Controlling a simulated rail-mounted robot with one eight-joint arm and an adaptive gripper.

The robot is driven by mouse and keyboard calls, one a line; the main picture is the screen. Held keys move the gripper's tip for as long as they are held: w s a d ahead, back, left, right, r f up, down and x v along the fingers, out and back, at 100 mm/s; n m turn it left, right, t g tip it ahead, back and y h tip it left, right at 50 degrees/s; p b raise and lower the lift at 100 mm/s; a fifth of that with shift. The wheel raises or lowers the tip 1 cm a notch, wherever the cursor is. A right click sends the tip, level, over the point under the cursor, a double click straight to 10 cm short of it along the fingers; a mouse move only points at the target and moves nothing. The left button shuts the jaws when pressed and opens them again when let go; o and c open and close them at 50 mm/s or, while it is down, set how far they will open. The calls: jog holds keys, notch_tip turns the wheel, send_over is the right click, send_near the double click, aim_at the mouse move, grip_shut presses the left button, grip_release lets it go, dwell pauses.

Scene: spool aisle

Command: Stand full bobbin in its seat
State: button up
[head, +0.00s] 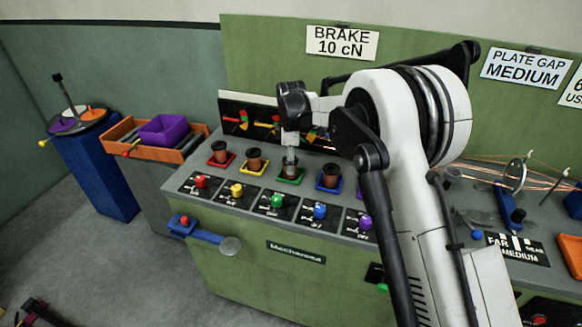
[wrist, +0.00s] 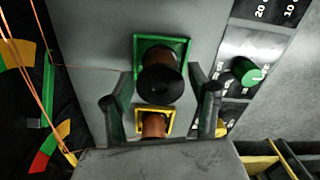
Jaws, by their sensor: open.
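My gripper (head: 290,150) points down over the green seat (head: 283,180) in the head view. In the wrist view my gripper (wrist: 160,90) is open, with one finger on each side of a dark-topped bobbin (wrist: 161,80). That bobbin stands in the green seat (wrist: 184,47) and looks upright; I cannot tell whether the fingers touch it. A brown bobbin (head: 254,157) stands in the yellow seat (head: 243,168); others stand in the red seat (head: 213,165) and the blue seat (head: 321,186). The gripper partly hides the green-seat bobbin in the head view.
Coloured knobs, including a green knob (head: 277,201), line the bench front. An orange tray (head: 120,136) with a purple bin (head: 163,131) is left, beside a blue pedestal (head: 100,170). Thin copper wires (head: 492,172) run at right. My arm blocks part of the bench.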

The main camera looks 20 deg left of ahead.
notch_tip(320, 180, up, 10)
jog(key=shift+f, duration=0.25)
jog(key=shift+d, duration=0.1)
jog(key=s+d+r+m+t, duration=0.1)
jog(key=s+d+r+m, duration=0.3)
jog(key=d, duration=0.5)
jog(key=s+d+r+m+t+y, duration=0.1)
jog(key=s+d+r+m, duration=0.15)
jog(key=d+r, duration=0.5)
jog(key=s+d+r+m+t, duration=0.1)
jog(key=s+d+r+m, duration=0.3)
jog(key=d, duration=0.5)
jog(key=s+d+r+m+t, duration=0.15)
jog(key=s+d+m, duration=0.35)
jog(key=s+d, duration=0.75)
jog(key=s+d+f+m+t, duration=0.1)
jog(key=s+d+f+m, duration=0.1)
jog(key=s, duration=0.4)
jog(key=s+d+f+m+t+h, duration=0.1)
jog(key=s+d+f+m, duration=0.2)
jog(key=s, duration=0.4)
notch_tip(320, 180, down, 2)
jog(key=shift+d+f+t, duration=0.2)
jog(key=shift+d+t, duration=0.15)
jog(key=shift+d, duration=0.4)
jog(key=shift+m, duration=0.25)
